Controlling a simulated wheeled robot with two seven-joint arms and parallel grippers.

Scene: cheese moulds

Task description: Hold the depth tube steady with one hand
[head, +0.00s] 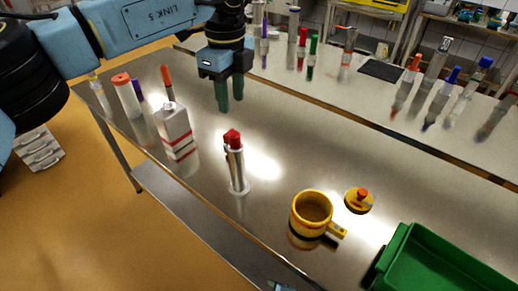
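A slim silver tube with a red block-like top (236,165) stands upright near the front edge of the steel table; it looks like the depth tube, though I cannot be certain. My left gripper (230,103) hangs above the table, behind and above the tube in the picture. Its two dark green fingers point down with a narrow gap between them, and nothing is held. It is apart from the tube. My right gripper is not recognisable in the view; only a small light-blue part shows at the bottom edge.
A white carton with red bands (174,131) stands left of the tube. A yellow mug (311,213), a yellow lid with an orange knob (358,200) and a green tray (393,252) are at right. An orange-capped white bottle (127,96) stands at far left. Mid-table is clear.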

